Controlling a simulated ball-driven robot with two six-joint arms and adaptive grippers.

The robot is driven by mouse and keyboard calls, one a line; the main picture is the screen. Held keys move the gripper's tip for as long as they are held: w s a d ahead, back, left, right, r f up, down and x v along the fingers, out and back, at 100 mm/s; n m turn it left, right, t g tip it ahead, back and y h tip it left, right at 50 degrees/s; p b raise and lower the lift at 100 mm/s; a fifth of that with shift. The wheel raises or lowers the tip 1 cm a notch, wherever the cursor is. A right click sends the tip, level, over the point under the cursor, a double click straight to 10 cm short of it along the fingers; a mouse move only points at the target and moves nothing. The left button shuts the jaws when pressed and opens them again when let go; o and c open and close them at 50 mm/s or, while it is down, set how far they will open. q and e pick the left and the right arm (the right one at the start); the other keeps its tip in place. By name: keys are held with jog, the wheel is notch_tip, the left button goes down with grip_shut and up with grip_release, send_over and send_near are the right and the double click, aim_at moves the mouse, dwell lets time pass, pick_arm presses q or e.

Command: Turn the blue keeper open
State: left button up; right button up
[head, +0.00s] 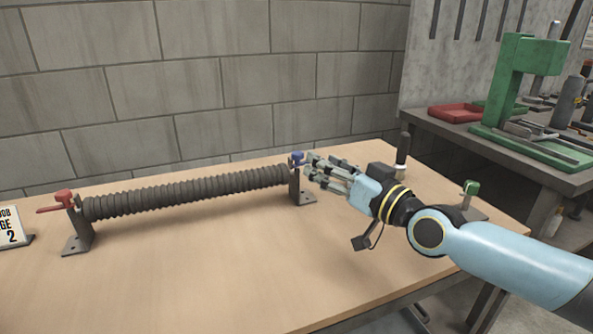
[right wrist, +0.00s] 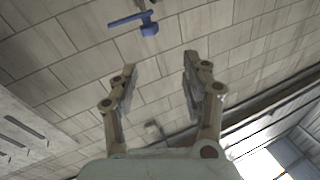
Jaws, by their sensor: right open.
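The blue keeper (head: 297,157) sits on top of the right-hand grey bracket (head: 295,185), at the right end of a dark ribbed tube (head: 190,192). It also shows in the right wrist view as a blue lever with a knob (right wrist: 147,24), beyond the fingertips and up to the left. My right gripper (head: 310,167) is just right of the keeper, and the fingers (right wrist: 160,70) are open with nothing between them. In the head view the fingertips look close to the keeper; I cannot tell whether they touch. My left gripper is not in view.
A red keeper (head: 64,197) tops the left bracket (head: 78,235). A black-handled post (head: 403,150) and a green-topped fixture (head: 471,188) stand behind my right arm. A sign (head: 12,228) is at the left edge. The table front (head: 200,290) is clear.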

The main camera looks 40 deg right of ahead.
aim_at(302, 157)
jog(key=w+n+b, duration=0.1)
jog(key=w+b, duration=0.1)
jog(key=w, duration=0.1)
jog(key=w+f+n+y+b, duration=0.1)
jog(key=w+b, duration=0.1)
jog(key=w+n+g+b, duration=0.1)
jog(key=w+b, duration=0.1)
jog(key=w, duration=0.1)
jog(key=shift+w+d+f+y+b, duration=0.2)
jog(key=shift+w+f+y+b, duration=0.1)
jog(key=shift+w+f+b, duration=0.05)
jog(key=shift+w+a+r, duration=0.1)
jog(key=shift+w+a, duration=0.05)
jog(key=shift+w, duration=0.55)
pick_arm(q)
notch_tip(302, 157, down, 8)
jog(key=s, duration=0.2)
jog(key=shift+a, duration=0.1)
pick_arm(e)
grip_shut()
